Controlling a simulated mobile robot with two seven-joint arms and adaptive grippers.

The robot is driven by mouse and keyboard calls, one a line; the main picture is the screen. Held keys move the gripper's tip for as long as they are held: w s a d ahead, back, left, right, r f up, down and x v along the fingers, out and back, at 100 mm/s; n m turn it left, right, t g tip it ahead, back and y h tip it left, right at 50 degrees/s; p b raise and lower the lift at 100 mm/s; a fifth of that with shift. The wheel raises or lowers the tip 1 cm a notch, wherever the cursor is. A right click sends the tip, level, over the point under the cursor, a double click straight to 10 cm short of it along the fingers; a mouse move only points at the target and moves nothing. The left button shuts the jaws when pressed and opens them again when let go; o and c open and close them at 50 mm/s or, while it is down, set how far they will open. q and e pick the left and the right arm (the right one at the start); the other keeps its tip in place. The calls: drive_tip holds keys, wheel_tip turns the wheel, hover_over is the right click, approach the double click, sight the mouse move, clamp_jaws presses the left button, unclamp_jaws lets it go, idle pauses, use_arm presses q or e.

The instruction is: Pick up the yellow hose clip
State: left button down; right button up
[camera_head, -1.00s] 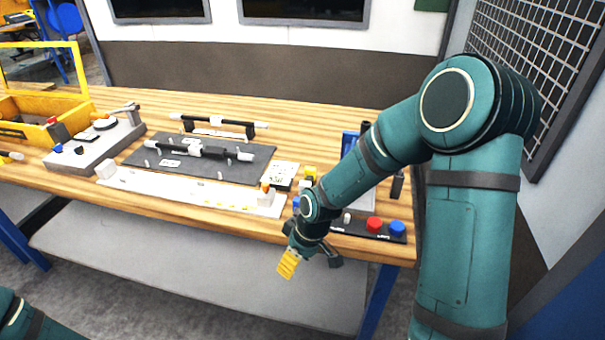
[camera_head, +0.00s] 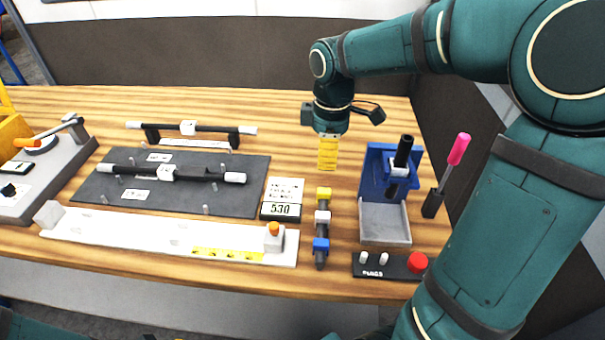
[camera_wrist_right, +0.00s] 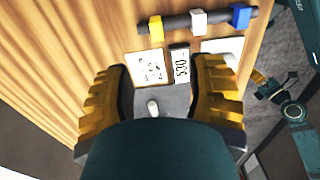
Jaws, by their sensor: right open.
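The yellow hose clip (camera_head: 323,193) sits at the far end of a dark bar (camera_head: 321,228), with a white clip (camera_head: 322,216) and a blue clip (camera_head: 321,244) along the same bar. In the wrist view the yellow clip (camera_wrist_right: 156,28) is near the top, beyond my fingers. My right gripper (camera_head: 328,153) points down above the table, behind the yellow clip in the head view and apart from it. Its yellow ribbed fingers (camera_wrist_right: 160,98) are spread and empty. My left gripper (camera_wrist_right: 262,82) shows small at the right of the wrist view; its jaws are unclear.
A blue stand with a grey tray (camera_head: 385,228) is right of the bar, and a pink-handled tool (camera_head: 458,150) stands beyond it. A display reading 5.30 (camera_head: 280,210) is to the left. A button box (camera_head: 380,265) is in front.

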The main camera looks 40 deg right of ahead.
sight(324, 191)
drive_tip(key=f, duration=0.2)
drive_tip(key=f+b, duration=0.1)
drive_tip(key=f, duration=0.2)
drive_tip(key=f+b, duration=0.1)
drive_tip(key=f, duration=0.2)
drive_tip(key=shift+w+d, duration=0.2)
drive_tip(key=shift+d, duration=0.05)
wheel_tip(324, 191, down, 5)
drive_tip(key=shift+a+f+b, duration=0.1)
drive_tip(key=shift+b, duration=1.05)
use_arm(q)
drive_tip(key=f, duration=0.1)
drive_tip(key=w+f, duration=0.1)
drive_tip(key=f, duration=0.2)
drive_tip(key=shift+w+f, duration=0.1)
drive_tip(key=shift+w, duration=0.3)
use_arm(e)
drive_tip(key=c, duration=0.8)
